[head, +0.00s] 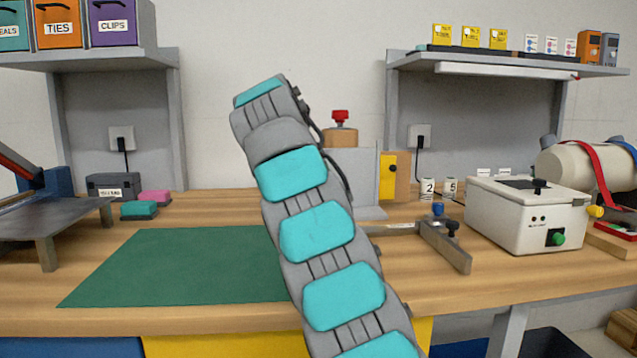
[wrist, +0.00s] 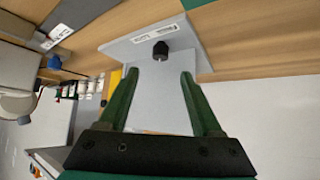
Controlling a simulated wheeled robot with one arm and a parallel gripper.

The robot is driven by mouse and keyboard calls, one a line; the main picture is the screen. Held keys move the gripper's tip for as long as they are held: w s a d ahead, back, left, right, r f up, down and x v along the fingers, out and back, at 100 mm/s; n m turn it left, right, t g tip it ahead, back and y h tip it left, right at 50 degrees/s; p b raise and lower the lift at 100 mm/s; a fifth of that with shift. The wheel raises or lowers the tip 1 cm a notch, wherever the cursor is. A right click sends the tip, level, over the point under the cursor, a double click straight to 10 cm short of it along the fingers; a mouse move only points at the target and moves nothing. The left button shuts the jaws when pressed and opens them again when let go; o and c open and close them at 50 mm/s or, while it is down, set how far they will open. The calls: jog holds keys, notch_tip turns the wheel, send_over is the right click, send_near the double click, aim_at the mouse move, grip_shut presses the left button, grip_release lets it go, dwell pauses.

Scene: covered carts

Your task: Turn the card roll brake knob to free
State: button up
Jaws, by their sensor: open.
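A grey panel (wrist: 187,53) shows in the wrist view, with a small black knob (wrist: 160,50) on it. It looks like the brake knob. A white label strip lies beside the knob; its print is too small to read. My gripper (wrist: 159,75) is open, its two green fingers pointing toward the panel with the knob between and just beyond their tips. Nothing is between the fingers. In the head view a grey upright stand (head: 367,170) is partly behind my arm; the knob and my gripper are hidden there. The knob's setting cannot be told.
A red-topped wooden piece (head: 340,137) stands by the grey stand. A metal bar fixture (head: 445,243) and a white box (head: 525,215) with a green knob are to the right. A green mat (head: 180,265) lies left on the wooden bench, mostly clear.

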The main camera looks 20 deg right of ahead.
jog(key=shift+a+f, duration=0.15)
jog(key=shift+f, duration=0.1)
jog(key=shift+c, duration=1.2)
jog(key=a+f+m+h, duration=0.1)
jog(key=h, duration=0.1)
jog(key=w+f+m+g+h, duration=0.1)
jog(key=shift+a+f+m+h+b, duration=0.15)
jog(key=shift+a+m+h+b, duration=0.15)
jog(key=shift+a+m+h, duration=0.1)
jog(key=shift+c, duration=0.2)
jog(key=shift+w+a+f+m+h, duration=0.1)
jog(key=shift+a+f+m+h, duration=0.15)
jog(key=shift+h, duration=0.25)
jog(key=shift+w+a+m+h, duration=0.1)
jog(key=shift+a+m+h, duration=0.05)
jog(key=shift+m+h, duration=0.3)
jog(key=x, duration=0.7)
jog(key=shift+d+f+p, duration=0.15)
jog(key=shift+d+p, duration=0.1)
jog(key=shift+p, duration=0.05)
grip_shut()
